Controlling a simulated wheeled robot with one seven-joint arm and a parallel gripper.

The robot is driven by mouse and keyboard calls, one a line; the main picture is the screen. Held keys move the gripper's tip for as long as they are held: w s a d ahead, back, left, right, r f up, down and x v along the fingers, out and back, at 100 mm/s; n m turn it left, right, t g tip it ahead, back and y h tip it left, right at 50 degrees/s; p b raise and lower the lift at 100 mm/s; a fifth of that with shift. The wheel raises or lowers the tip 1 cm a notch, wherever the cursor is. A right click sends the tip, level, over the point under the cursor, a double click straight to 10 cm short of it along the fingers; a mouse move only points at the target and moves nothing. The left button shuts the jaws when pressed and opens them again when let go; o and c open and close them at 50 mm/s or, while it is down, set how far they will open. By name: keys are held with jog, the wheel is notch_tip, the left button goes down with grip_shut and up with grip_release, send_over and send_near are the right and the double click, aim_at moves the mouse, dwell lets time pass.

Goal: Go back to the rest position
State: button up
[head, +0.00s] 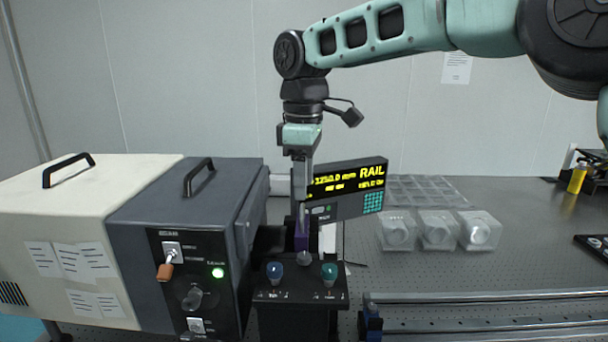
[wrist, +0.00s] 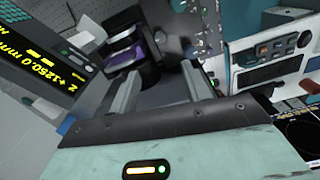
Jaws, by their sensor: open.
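My gripper (head: 302,207) hangs pointing down in the middle of the head view, in front of the left end of the RAIL display. It is above the black block with two knobs, close over a small purple part (head: 301,241). In the wrist view my gripper (wrist: 162,72) shows two grey fingers spread apart, with nothing seen held between them. The purple part (wrist: 128,58) lies beyond the fingers there. In the head view I cannot tell whether the fingertips touch anything.
The dark grey housing (head: 185,200) with switches stands close left of my gripper. The RAIL display (head: 347,187) is just right. Clear boxed parts (head: 438,230) stand farther right. Metal rails (head: 490,313) run along the front right. Open air lies above the table at right.

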jog(key=shift+r, duration=0.75)
jog(key=s+d+f+m+b, duration=0.1)
jog(key=s+d+f, duration=0.3)
jog(key=s, duration=0.6)
jog(key=s+d+f+m+b, duration=0.1)
jog(key=s+d+f+m, duration=0.3)
jog(key=s+f, duration=0.3)
jog(key=s+d+f+m+b, duration=0.1)
jog(key=s+d+f+m, duration=0.2)
jog(key=s, duration=1.1)
jog(key=d+f, duration=0.3)
jog(key=shift+d+y, duration=0.15)
jog(key=shift+y, duration=0.15)
